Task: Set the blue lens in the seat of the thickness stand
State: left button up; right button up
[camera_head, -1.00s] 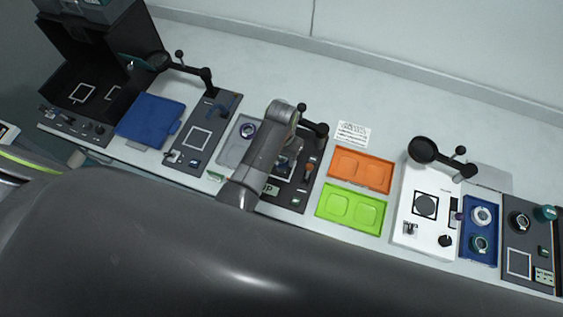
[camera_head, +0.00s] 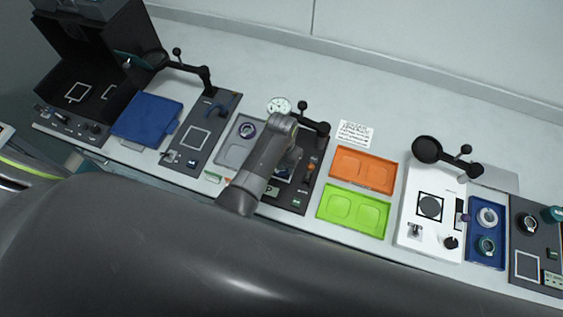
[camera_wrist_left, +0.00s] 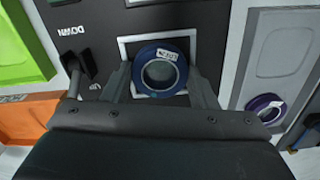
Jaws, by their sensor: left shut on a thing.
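The blue lens (camera_wrist_left: 160,72), a dark blue ring with a small white label, sits between the two fingers of my left gripper (camera_wrist_left: 162,82) in the left wrist view. The gripper is shut on it. Lens and fingers are over the white square outline on the dark plate of the thickness stand (camera_wrist_left: 98,28). I cannot tell whether the lens touches the seat. In the head view my left gripper (camera_head: 284,171) is over the stand (camera_head: 291,203), and my arm hides much of both. The stand's white dial gauge (camera_head: 279,105) shows behind the arm. My right gripper is not in view.
A grey tray (camera_head: 231,154) with a purple-ringed lens (camera_head: 247,130) lies left of the stand. An orange tray (camera_head: 362,170) and a green tray (camera_head: 353,209) lie to its right. A black arm with knobs (camera_head: 312,125) rises at the stand's back.

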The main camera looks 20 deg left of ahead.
aim_at(282, 165)
pick_arm(q)
jog(key=shift+f, duration=0.15)
jog(key=shift+s+f, duration=0.4)
jog(key=shift+s, duration=0.05)
jog(key=o, duration=1)
jog(key=shift+a, duration=0.1)
jog(key=shift+o, duration=0.3)
jog(key=shift+s+f, duration=0.1)
jog(key=r+p, duration=0.2)
jog(key=w+r+p, duration=0.1)
jog(key=r, duration=0.1)
jog(key=shift+w+d+r, duration=0.1)
jog(key=shift+d, duration=0.2)
notch_tip(282, 165, up, 9)
jog(key=shift+a+r, duration=0.15)
jog(key=shift+a, duration=0.05)
